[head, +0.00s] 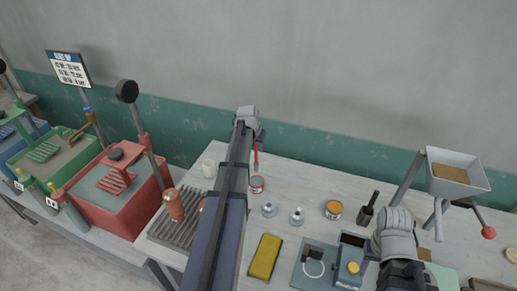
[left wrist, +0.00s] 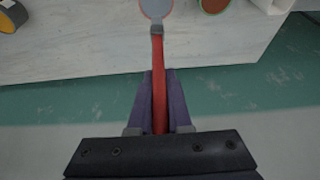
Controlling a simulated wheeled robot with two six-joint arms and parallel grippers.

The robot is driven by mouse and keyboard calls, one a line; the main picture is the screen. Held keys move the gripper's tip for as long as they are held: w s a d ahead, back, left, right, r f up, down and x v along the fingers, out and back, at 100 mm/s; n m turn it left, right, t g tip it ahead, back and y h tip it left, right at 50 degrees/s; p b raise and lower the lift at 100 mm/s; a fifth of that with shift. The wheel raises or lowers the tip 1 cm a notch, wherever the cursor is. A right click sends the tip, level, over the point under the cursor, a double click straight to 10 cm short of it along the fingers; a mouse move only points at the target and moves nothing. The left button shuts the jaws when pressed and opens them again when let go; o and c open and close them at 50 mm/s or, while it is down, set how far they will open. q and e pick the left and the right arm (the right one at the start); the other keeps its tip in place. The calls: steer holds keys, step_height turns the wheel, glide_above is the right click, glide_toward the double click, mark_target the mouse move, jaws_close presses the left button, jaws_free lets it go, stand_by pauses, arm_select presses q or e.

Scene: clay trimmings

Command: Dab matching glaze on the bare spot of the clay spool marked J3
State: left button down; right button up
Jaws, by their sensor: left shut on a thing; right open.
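My left gripper (head: 260,136) is shut on the red handle of a brush (left wrist: 158,85), also seen in the head view (head: 256,158). Its grey ferrule points at a jar with a pale grey-blue top (left wrist: 155,8), which shows in the head view (head: 256,185). I cannot tell whether the tip touches the jar's contents. An orange-brown clay spool (head: 175,206) stands on the slatted rack (head: 166,238); another brownish piece beside it is mostly hidden by my left arm. No J3 mark or bare spot is readable. My right gripper (head: 392,218) is open over the table's right part, its fingertips unclear.
A yellow sponge (head: 264,257) lies in front.

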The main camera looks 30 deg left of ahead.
steer(key=shift+f+b, duration=2.75)
steer(key=shift+f, duration=0.1)
steer(key=shift+f+b, duration=0.55)
step_height(320, 180, up, 7)
steer(key=p, duration=0.7)
stand_by(0.7)
